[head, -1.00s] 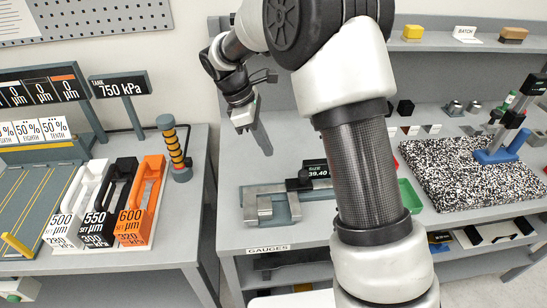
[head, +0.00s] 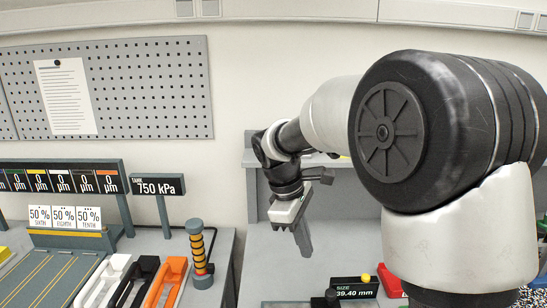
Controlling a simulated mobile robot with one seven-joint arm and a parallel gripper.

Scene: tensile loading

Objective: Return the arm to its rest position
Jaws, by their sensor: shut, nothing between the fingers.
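My gripper (head: 302,240) hangs at the end of my arm in the middle of the head view, fingers pointing down. Its fingers are shut with nothing held. It is above the grey bench (head: 262,272), apart from the things on it. My arm is folded, with its large black joint filling the right of the view and hiding much of the bench there.
A display reading 39.40 mm (head: 356,289) stands below and right of my gripper. On the left bench are a banded post (head: 199,255), a 750 kPa sign (head: 158,186) and white, black and orange holders (head: 166,283). A pegboard (head: 160,90) hangs behind.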

